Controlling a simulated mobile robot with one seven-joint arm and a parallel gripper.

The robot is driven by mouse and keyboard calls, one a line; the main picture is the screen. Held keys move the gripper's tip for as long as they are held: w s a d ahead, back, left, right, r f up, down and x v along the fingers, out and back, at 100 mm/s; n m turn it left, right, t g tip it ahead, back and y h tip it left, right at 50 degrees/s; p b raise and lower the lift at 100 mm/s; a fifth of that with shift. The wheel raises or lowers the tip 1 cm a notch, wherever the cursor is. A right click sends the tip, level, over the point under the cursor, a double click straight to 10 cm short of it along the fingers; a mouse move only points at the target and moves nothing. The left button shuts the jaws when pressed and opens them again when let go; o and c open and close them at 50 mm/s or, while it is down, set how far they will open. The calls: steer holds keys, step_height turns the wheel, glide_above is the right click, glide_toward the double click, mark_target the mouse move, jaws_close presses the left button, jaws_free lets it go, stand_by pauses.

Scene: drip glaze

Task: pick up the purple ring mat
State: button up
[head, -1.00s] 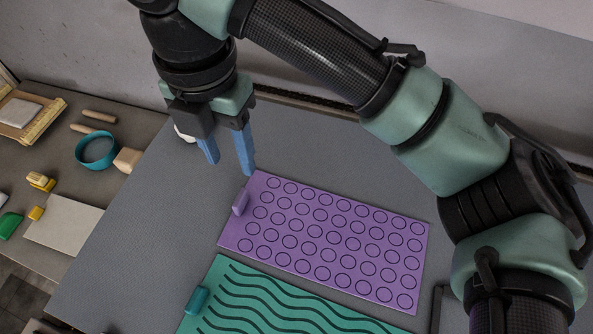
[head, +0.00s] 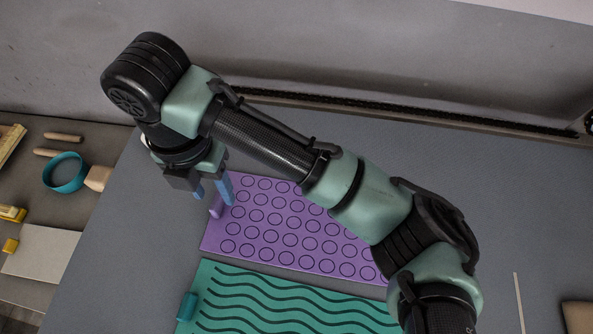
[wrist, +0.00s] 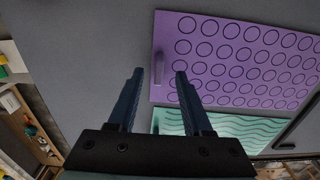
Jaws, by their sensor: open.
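The purple ring mat (head: 262,243) lies flat on the grey table, printed with rows of dark circles. A raised purple tab (head: 216,206) stands at its left edge. My arm hides the mat's upper right part in the head view. My gripper (head: 212,189) has blue fingers and is open and empty. In the head view it overlaps the mat's upper left corner, close to the tab.
A teal wave mat (head: 270,300) with its own tab (head: 187,306) lies just below the purple mat. A side bench at left holds a teal ring (head: 47,172), wooden pieces and a pale board (head: 42,252). The table left of the mats is clear.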

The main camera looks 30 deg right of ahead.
mark_target(215, 200)
steer(key=shift+a+f, duration=0.1)
steer(key=shift+f, duration=1.65)
jaws_close()
